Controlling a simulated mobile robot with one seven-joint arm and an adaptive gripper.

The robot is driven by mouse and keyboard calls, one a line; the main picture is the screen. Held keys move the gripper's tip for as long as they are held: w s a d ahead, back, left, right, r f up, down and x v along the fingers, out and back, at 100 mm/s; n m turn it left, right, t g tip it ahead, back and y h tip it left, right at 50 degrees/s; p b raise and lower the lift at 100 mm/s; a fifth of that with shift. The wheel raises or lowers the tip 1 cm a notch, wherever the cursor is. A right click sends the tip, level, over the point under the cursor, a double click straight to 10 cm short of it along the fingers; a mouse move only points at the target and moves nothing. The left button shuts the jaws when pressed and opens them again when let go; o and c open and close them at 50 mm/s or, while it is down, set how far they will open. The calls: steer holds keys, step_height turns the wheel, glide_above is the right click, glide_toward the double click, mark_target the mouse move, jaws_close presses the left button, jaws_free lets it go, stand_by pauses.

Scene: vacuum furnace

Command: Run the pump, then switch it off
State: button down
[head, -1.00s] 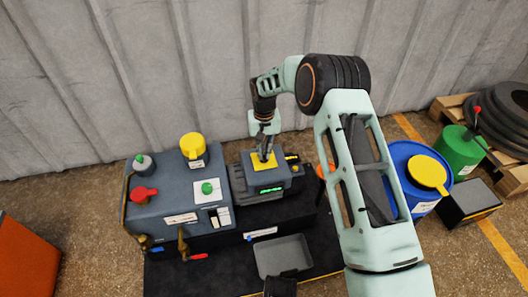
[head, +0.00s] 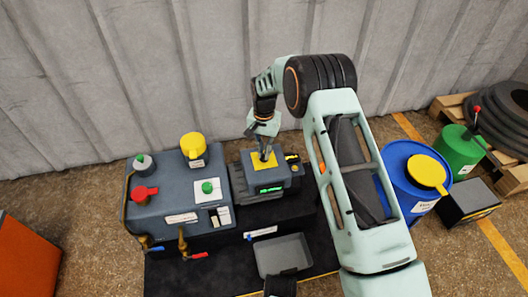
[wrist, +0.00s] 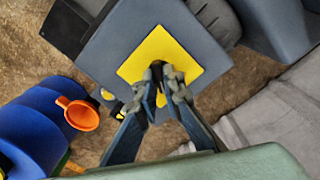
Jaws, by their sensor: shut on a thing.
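A grey-blue control box stands beside the pump unit, with a yellow plate (head: 271,159) on its top and a lit green display (head: 270,190) on its front. The plate also shows in the wrist view (wrist: 185,55). My gripper (head: 264,155) reaches down onto this plate. Its fingers are shut on a small dark switch (wrist: 157,68) at the middle of the plate and largely hide it. The larger grey-blue pump unit (head: 150,210) is to the left, with a green button (head: 207,188), a red knob (head: 143,193) and a yellow cap (head: 193,144).
An empty grey tray (head: 284,254) lies in front on the dark mat. Small red-handled and blue-handled valves (head: 197,255) stick out at the pump's front. The corrugated wall is close behind.

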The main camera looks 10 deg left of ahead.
steer(key=c, duration=2.1)
jaws_free()
step_height(320, 180, up, 12)
